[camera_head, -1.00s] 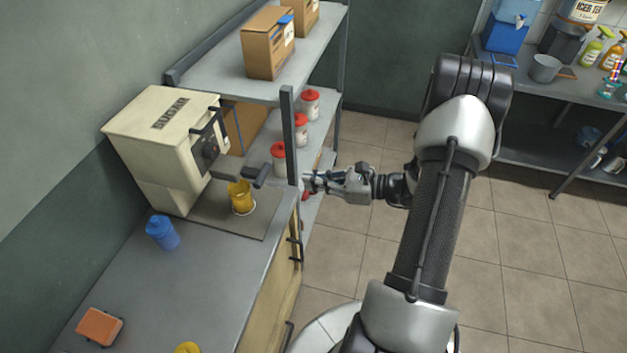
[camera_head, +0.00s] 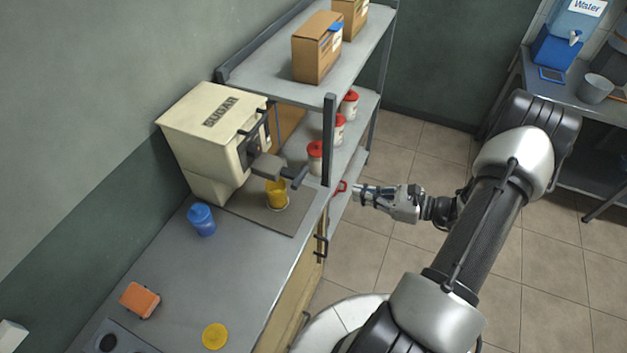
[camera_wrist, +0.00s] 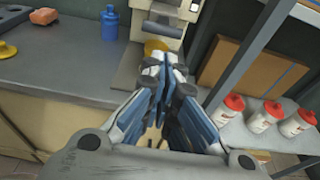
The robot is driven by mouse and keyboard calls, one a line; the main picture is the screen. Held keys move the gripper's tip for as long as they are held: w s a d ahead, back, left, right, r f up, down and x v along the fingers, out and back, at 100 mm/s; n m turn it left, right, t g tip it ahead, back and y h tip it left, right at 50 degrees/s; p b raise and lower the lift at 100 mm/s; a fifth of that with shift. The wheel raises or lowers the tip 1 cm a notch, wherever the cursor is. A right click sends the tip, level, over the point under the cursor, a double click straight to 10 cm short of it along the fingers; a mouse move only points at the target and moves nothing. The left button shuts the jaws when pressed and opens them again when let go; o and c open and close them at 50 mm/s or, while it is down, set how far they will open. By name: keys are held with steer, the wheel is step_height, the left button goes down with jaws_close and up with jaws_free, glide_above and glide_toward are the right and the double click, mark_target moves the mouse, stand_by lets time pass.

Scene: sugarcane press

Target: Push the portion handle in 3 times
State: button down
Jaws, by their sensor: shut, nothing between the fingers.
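The cream sugar dispenser (camera_head: 205,130) stands at the back of the counter, marked SUGAR. Its grey portion handle (camera_head: 268,165) sticks out from the front toward my gripper, with a dark end bar. A yellow cup (camera_head: 277,199) stands below the handle. My gripper (camera_head: 358,192) is shut and empty, to the right of the handle and apart from it, beyond the counter's edge.
A shelf rack post (camera_head: 328,140) stands close behind the handle and gripper. White jars with red lids (camera_head: 315,158) stand on the lower shelf.

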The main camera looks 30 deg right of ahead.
steer(key=shift+w+a, duration=0.1)
steer(key=b, duration=0.2)
glide_toward(303, 177)
steer(key=w+a+f, duration=0.3)
steer(key=w, duration=0.1)
steer(key=shift+w+a+f, duration=0.1)
steer(key=shift+w+a, duration=0.35)
steer(key=shift+a, duration=0.05)
steer(key=x, duration=0.4)
steer(key=shift+a+r, duration=0.1)
steer(key=shift+r, duration=0.3)
steer(key=shift+s+d+r, duration=0.1)
steer(key=shift+s+d, duration=0.05)
steer(key=shift+d, duration=0.15)
steer(key=p+v, duration=0.1)
steer(key=v, duration=1.2)
steer(key=shift+s, duration=0.25)
